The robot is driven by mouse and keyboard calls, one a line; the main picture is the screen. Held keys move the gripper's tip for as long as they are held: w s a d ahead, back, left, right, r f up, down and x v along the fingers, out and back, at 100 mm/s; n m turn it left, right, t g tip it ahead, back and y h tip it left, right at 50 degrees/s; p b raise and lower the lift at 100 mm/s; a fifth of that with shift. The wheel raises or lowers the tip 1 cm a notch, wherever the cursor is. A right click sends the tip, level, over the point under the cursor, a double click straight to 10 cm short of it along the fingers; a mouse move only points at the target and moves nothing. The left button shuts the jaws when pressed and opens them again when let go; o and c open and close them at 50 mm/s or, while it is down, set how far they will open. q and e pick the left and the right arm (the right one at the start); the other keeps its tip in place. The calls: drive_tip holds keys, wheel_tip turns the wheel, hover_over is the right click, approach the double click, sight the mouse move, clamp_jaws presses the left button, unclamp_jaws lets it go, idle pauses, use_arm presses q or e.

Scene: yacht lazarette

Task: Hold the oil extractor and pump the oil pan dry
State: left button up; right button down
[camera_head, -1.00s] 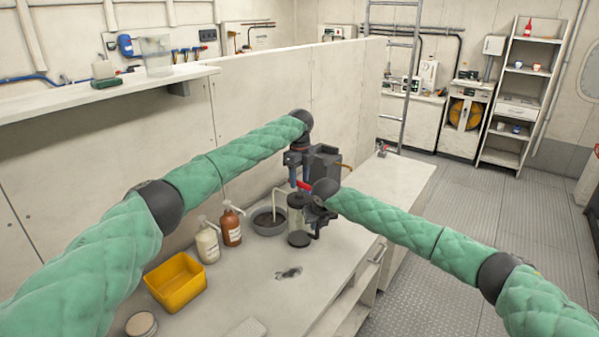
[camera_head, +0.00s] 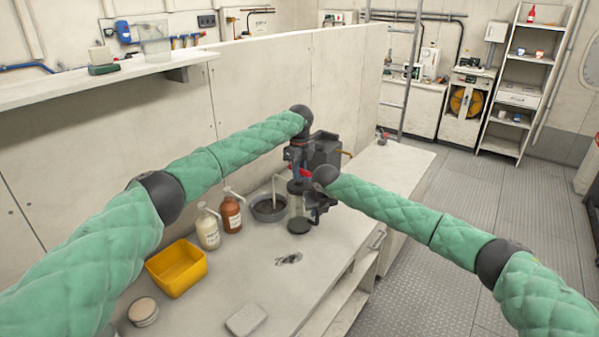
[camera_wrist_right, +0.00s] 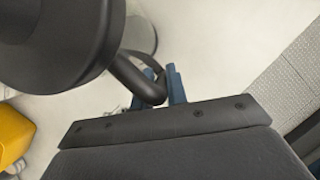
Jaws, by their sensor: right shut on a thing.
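The oil extractor (camera_head: 299,226) stands upright on the workbench, with a clear cylinder, a black base and red at its top. The grey round oil pan (camera_head: 263,215) sits just left of it, with a pale tube reaching down into it. My left gripper (camera_head: 299,176) is above the extractor at the red part; its fingers are too small and hidden to tell their state. My right gripper (camera_head: 314,211) is at the extractor's right side. In the right wrist view its blue fingers (camera_wrist_right: 174,86) are shut on the extractor's dark curved handle (camera_wrist_right: 138,80).
A white pump bottle (camera_head: 208,230) and a brown one (camera_head: 230,214) stand left of the pan. A yellow bin (camera_head: 177,268), a round tin (camera_head: 143,311) and a pale block (camera_head: 245,319) lie nearer. The front middle of the workbench (camera_head: 225,290) is mostly clear.

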use_arm(q)
clamp_jaws()
drive_tip(key=shift+r, duration=3.35)
drive_tip(key=shift+f, duration=0.15)
